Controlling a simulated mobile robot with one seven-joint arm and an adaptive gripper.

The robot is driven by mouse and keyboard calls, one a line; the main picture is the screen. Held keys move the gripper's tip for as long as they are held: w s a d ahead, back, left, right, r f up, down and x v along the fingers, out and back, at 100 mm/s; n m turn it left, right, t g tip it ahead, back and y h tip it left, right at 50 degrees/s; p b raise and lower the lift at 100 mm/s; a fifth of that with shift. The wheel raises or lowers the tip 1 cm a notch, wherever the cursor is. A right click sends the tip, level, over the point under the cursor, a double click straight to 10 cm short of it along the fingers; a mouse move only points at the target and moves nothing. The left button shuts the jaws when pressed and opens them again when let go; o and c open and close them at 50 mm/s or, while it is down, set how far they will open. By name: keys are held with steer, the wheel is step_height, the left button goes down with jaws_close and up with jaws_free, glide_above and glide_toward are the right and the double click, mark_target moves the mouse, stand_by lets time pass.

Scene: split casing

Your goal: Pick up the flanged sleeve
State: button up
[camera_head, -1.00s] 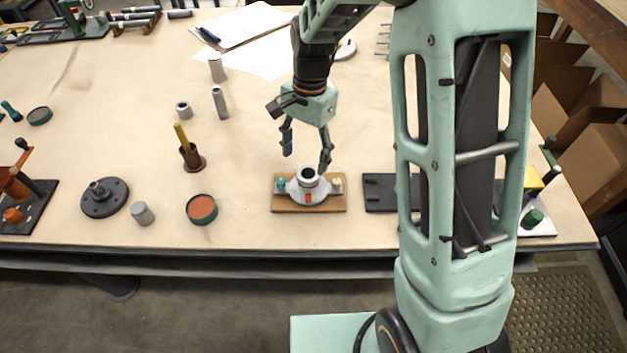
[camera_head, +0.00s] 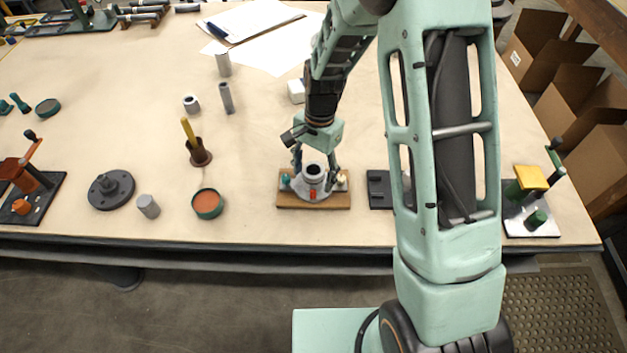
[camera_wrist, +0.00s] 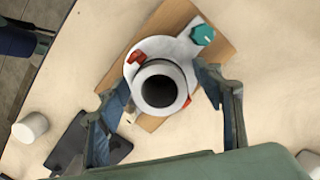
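The flanged sleeve appears to be the grey, round part with a dark bore (camera_head: 313,177), upright in the pale casing (camera_head: 300,192) on a wooden board (camera_head: 329,203). In the wrist view the sleeve (camera_wrist: 161,90) is near the middle, its bore facing the camera. Its flange cannot be clearly told from the casing. My gripper (camera_head: 315,165) is open just above the casing, pointing down. In the wrist view my gripper (camera_wrist: 160,88) has one finger on each side of the sleeve, with gaps visible. Contact cannot be seen.
A teal knob (camera_wrist: 202,34) and a red tab (camera_wrist: 135,56) sit close around the sleeve. A black plate (camera_head: 380,190) lies right of the board. An orange-filled dish (camera_head: 207,203) and a grey cylinder (camera_head: 148,206) stand left. The table's front edge is near.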

jaws_close()
steer(key=shift+w+r, duration=0.1)
steer(key=shift+r, duration=0.05)
stand_by(0.4)
steer(key=shift+r, duration=0.35)
steer(key=r, duration=0.3)
steer(key=shift+d, duration=0.25)
steer(key=s+d+r+b, duration=0.1)
steer(key=s+d+r, duration=0.4)
steer(key=d+r, duration=0.4)
steer(key=d, duration=0.3)
steer(key=shift+s+d+b, duration=0.2)
steer(key=shift+d+b, duration=0.05)
steer(key=shift+b, duration=0.05)
steer(key=shift+r, duration=0.1)
